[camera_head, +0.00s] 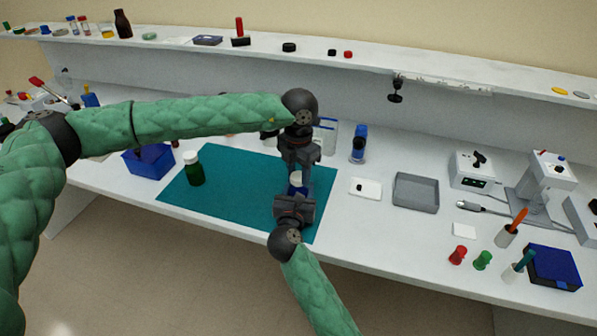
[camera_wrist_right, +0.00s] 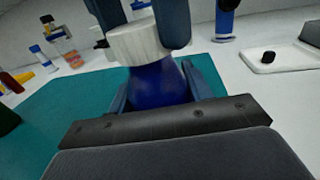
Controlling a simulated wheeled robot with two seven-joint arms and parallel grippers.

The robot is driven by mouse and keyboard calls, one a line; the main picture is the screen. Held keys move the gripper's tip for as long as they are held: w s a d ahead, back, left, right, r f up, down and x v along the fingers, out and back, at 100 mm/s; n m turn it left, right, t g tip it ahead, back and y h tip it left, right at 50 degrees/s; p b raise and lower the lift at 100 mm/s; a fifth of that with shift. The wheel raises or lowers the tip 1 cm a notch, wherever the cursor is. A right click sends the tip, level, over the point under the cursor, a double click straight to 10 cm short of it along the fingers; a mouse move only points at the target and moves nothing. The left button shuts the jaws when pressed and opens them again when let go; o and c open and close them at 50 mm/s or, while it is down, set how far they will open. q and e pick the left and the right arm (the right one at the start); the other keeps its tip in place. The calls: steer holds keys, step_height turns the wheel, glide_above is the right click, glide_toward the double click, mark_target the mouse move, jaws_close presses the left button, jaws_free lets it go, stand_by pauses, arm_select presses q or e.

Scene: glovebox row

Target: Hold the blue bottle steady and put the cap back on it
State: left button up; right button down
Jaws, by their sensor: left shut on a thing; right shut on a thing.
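The blue bottle (camera_head: 297,189) stands over the right part of the teal mat (camera_head: 240,208); its blue body also shows in the right wrist view (camera_wrist_right: 158,85). My right gripper (camera_head: 296,196) is shut on the bottle's body from the near side. The white ribbed cap (camera_wrist_right: 139,46) is at the bottle's top, slightly tilted and left of the bottle's middle in the wrist view. My left gripper (camera_head: 298,172) points down from above and is shut on the cap, with a finger on each side. I cannot tell whether the cap is seated on the neck.
A green bottle with a white cap (camera_head: 194,169) stands on the mat's left. A white tile (camera_head: 366,187) and a grey tray (camera_head: 416,192) lie right of the mat. A blue-topped bottle (camera_head: 359,145) stands behind.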

arm_select(q)
steer(key=m, duration=0.5)
steer(key=shift+m, duration=0.4)
steer(key=m, duration=0.9)
steer(key=shift+m, duration=0.3)
steer(key=m, duration=0.5)
steer(key=shift+m, duration=0.4)
steer(key=m, duration=0.8)
steer(key=shift+a, duration=0.1)
steer(key=m, duration=0.8)
steer(key=shift+w+m, duration=0.1)
steer(key=shift+m, duration=0.2)
